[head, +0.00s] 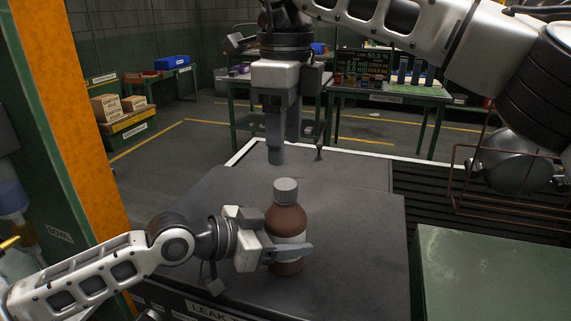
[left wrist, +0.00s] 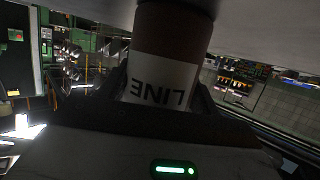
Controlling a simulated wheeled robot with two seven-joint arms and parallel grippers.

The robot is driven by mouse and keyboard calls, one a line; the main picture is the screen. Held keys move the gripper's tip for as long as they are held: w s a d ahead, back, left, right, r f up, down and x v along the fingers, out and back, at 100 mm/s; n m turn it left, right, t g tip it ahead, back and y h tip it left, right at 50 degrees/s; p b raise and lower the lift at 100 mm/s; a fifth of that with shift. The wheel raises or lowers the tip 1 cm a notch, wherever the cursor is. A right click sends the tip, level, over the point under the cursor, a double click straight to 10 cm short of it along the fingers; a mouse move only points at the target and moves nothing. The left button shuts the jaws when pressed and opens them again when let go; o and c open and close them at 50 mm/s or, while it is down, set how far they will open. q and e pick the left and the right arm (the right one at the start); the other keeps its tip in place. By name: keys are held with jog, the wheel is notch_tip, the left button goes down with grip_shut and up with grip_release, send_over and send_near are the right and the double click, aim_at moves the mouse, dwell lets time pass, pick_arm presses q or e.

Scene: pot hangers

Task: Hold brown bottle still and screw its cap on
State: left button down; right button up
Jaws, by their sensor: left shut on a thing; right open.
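The brown bottle (head: 286,220) stands upright on the dark table top. Its grey cap (head: 286,190) sits on the bottle's mouth; how tightly it is threaded I cannot tell. My left gripper (head: 290,253) is shut on the bottle's lower body, around its white label. In the left wrist view the bottle (left wrist: 172,30) is between the fingers, and the label reads "LINE" upside down. The cap is out of that view. My right gripper (head: 285,150) points down, open and empty, above the cap and apart from it.
The dark table top (head: 350,230) is clear around the bottle. A wire basket (head: 500,185) with a metal vessel is at the right, behind a green surface (head: 490,270). An orange post (head: 75,120) stands at the left. Benches with boxes and vials are farther back.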

jog(key=shift+r, duration=2.3)
pick_arm(q)
jog(key=shift+c, duration=1.3)
grip_release()
pick_arm(e)
notch_tip(320, 180, down, 4)
jog(key=b, duration=0.3)
jog(key=shift+r, duration=0.2)
pick_arm(q)
jog(key=v, duration=1.6)
jog(key=shift+b, duration=0.35)
pick_arm(e)
jog(key=shift+f, duration=0.1)
